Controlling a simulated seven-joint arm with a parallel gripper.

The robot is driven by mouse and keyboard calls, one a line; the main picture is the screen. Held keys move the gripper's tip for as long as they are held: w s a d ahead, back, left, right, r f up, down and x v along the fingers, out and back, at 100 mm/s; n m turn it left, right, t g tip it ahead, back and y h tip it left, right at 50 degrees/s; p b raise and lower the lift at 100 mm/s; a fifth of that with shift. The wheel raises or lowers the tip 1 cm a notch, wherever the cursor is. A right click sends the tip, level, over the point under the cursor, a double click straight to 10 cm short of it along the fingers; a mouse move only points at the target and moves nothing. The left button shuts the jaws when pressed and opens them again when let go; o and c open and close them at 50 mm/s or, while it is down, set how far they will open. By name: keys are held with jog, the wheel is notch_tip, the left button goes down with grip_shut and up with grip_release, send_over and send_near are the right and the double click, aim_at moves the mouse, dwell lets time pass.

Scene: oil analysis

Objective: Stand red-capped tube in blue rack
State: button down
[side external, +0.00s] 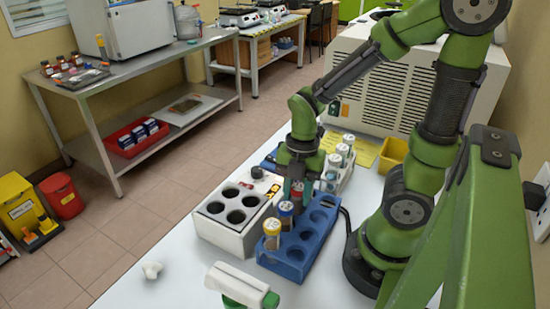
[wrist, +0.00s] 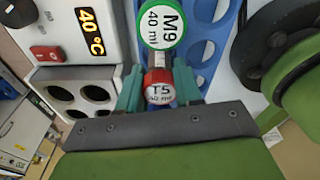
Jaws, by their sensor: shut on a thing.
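The red-capped tube (wrist: 159,84), its cap marked T5 40 ml, is between the teal fingertips of my gripper (wrist: 159,92) in the wrist view. My gripper (side external: 293,188) is shut on it, over the far part of the blue rack (side external: 292,262) in the side view. The rack also shows in the wrist view (wrist: 205,48). The tube's lower part is hidden, so I cannot tell whether it is in a hole. A green-rimmed cap marked M9 (wrist: 163,25) is right beside the red cap. A yellow-capped tube (side external: 271,240) stands in the rack's near end.
A white block with several round holes (side external: 218,228) stands left of the rack; its display reads 40 °C (wrist: 88,30). Another rack with white-capped tubes (side external: 341,160) stands behind. A yellow bin (side external: 391,155) is further right. A white device with a green part (side external: 240,285) lies in front.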

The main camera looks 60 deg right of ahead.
jog(key=c, duration=0.7)
grip_release()
